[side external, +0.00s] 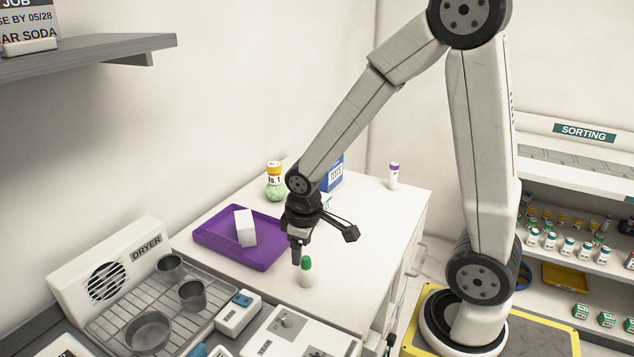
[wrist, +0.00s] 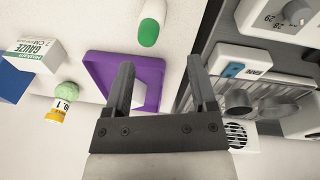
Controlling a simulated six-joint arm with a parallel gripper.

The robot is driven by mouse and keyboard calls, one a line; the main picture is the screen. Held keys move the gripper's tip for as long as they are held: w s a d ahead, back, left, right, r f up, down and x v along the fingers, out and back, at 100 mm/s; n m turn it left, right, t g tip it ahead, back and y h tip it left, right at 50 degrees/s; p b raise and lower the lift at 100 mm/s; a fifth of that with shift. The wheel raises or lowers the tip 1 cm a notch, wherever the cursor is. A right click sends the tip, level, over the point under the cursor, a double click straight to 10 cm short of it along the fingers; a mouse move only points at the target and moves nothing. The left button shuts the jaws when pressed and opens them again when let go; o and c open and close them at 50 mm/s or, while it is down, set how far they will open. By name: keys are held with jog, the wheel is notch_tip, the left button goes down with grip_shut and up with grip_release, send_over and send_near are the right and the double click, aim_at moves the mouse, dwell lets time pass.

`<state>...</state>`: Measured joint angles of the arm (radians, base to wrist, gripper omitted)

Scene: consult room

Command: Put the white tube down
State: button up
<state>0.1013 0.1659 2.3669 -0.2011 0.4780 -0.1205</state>
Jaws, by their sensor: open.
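A small white tube with a green cap (side external: 307,276) stands upright on the white counter near its front edge. In the wrist view its green cap (wrist: 148,33) and part of its white body show at the top, beyond the fingertips and not between them. My gripper (side external: 296,257) points down just left of the tube, slightly higher in the side picture. In the wrist view my gripper (wrist: 160,65) has its two fingers apart with nothing held. Another white tube, with a purple cap (side external: 393,176), stands at the back right of the counter.
A purple tray (side external: 215,242) holding a white box (side external: 245,228) lies behind my gripper. A yellow-capped jar (side external: 274,168), green ball and blue box (side external: 333,172) stand farther back. A dryer rack (side external: 115,310) with metal cups is at left. The counter's right part is clear.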

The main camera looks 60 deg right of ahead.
jog(key=s+a+m+t+y, duration=0.1)
jog(key=s+a+m, duration=0.1)
jog(key=s+a, duration=0.2)
jog(key=shift+a+r, duration=0.25)
jog(key=shift+a, duration=0.2)
dwell(0.8)
